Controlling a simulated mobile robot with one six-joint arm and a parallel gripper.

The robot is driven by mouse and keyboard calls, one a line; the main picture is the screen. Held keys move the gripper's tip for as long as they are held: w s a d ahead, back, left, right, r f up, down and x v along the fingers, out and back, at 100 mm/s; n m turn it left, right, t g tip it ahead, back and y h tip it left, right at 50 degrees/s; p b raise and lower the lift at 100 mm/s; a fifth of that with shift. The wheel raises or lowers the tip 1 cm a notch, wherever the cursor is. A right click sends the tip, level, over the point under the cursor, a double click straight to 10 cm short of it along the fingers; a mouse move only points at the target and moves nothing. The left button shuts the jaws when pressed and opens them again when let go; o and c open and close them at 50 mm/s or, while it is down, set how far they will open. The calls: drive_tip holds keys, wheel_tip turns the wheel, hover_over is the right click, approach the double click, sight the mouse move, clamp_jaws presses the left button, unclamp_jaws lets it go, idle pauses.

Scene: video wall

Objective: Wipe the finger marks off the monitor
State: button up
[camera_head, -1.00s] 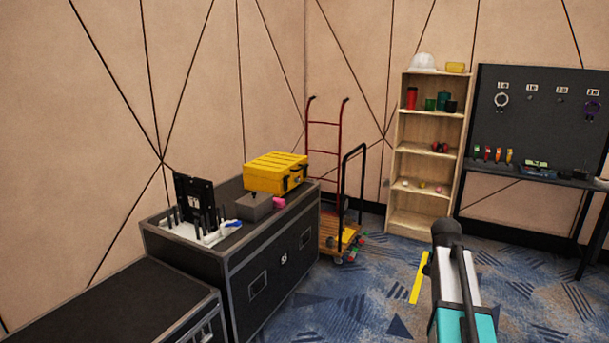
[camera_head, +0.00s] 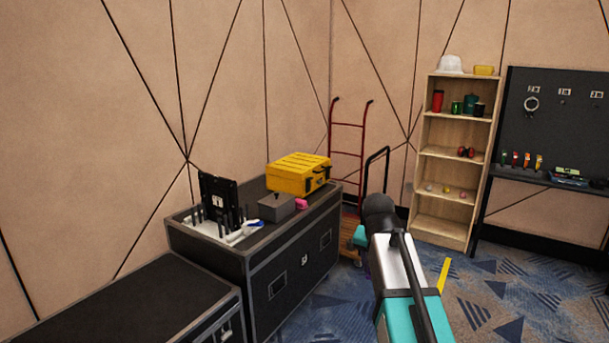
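I cannot make out a monitor with finger marks in this view. A black upright panel-like item (camera_head: 219,196) stands in a white rack (camera_head: 206,229) on the large black case, and I cannot tell what it is. A small pink item (camera_head: 301,204) lies on the same case beside a grey box; it is too small to identify. My arm reaches up from the bottom right, and a small teal piece, perhaps my wrist, shows just left of it. My gripper's fingers do not show.
The large black case (camera_head: 284,258) bears a yellow case (camera_head: 298,175) and a grey box (camera_head: 276,208). A lower black case (camera_head: 130,310) is at the front left. A red hand truck (camera_head: 347,153), a wooden shelf (camera_head: 440,192) and a dark pegboard (camera_head: 550,125) stand behind. Carpet is open at right.

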drive_tip(key=shift+s+a+r+n+t+y, duration=0.15)
drive_tip(key=shift+s+a+n+y, duration=0.25)
drive_tip(key=shift+a+n, duration=0.45)
drive_tip(key=shift+s+a+r+n+t+y, duration=0.1)
drive_tip(key=shift+s+a+n+y, duration=0.4)
drive_tip(key=shift+n, duration=0.65)
drive_tip(key=shift+s+a+r+n+t+y, duration=0.1)
drive_tip(key=shift+s+a+n+t+y, duration=0.15)
drive_tip(key=shift+a+n, duration=0.65)
drive_tip(key=shift+d, duration=0.15)
drive_tip(key=shift+s+f, duration=0.1)
drive_tip(key=s+d+f, duration=0.5)
drive_tip(key=d+f, duration=0.1)
drive_tip(key=d, duration=0.1)
drive_tip(key=shift+s+f, duration=0.15)
drive_tip(key=shift+f, duration=0.15)
